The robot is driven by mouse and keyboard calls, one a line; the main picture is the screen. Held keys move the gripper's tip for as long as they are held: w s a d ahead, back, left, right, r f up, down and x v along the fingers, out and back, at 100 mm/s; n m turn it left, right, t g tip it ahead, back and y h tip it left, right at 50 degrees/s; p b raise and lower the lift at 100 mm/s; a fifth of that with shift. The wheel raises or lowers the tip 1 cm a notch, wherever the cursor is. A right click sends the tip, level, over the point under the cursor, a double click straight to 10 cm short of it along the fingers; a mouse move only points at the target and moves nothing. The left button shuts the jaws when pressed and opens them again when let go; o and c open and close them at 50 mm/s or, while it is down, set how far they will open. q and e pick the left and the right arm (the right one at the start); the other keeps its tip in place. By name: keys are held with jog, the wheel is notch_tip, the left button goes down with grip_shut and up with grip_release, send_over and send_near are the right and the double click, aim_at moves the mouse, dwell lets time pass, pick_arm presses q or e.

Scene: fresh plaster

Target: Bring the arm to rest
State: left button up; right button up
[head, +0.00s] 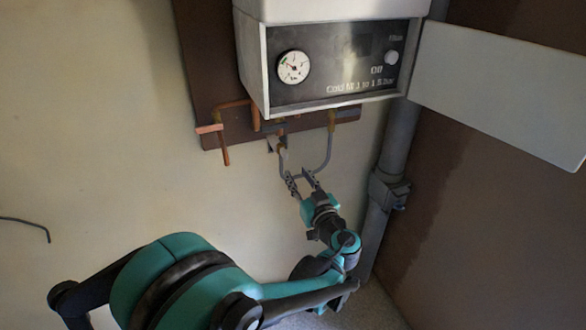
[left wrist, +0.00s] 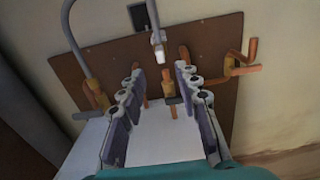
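My left gripper (head: 299,177) is just below the boiler, at the bottom of a grey hose loop (head: 329,155) in the head view. In the left wrist view its two fingers (left wrist: 160,72) stand wide apart with nothing held between them. Beyond the fingers are a brass fitting (left wrist: 168,88) and the pale underside of the boiler (left wrist: 165,135). In the head view the fingertips overlap the hose, and I cannot tell whether they touch it. My left arm (head: 175,285) reaches in from the lower left, bent at the elbow. My right gripper is not in view.
Copper pipes (head: 225,150) hang at left. A grey wall pipe (head: 377,225) runs close right of my wrist. The plaster wall at left is largely clear.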

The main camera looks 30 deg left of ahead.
pick_arm(q)
jog(key=shift+s+d, duration=0.25)
dwell(0.3)
jog(key=s+f+m+g+h, duration=0.4)
jog(key=s+f+h, duration=0.25)
jog(key=s, duration=0.25)
jog(key=s+d+f+m+h, duration=0.5)
jog(key=s+d+m+h, duration=0.1)
jog(key=s+d, duration=0.5)
jog(key=shift+d+h, duration=0.2)
jog(key=shift+h, duration=0.45)
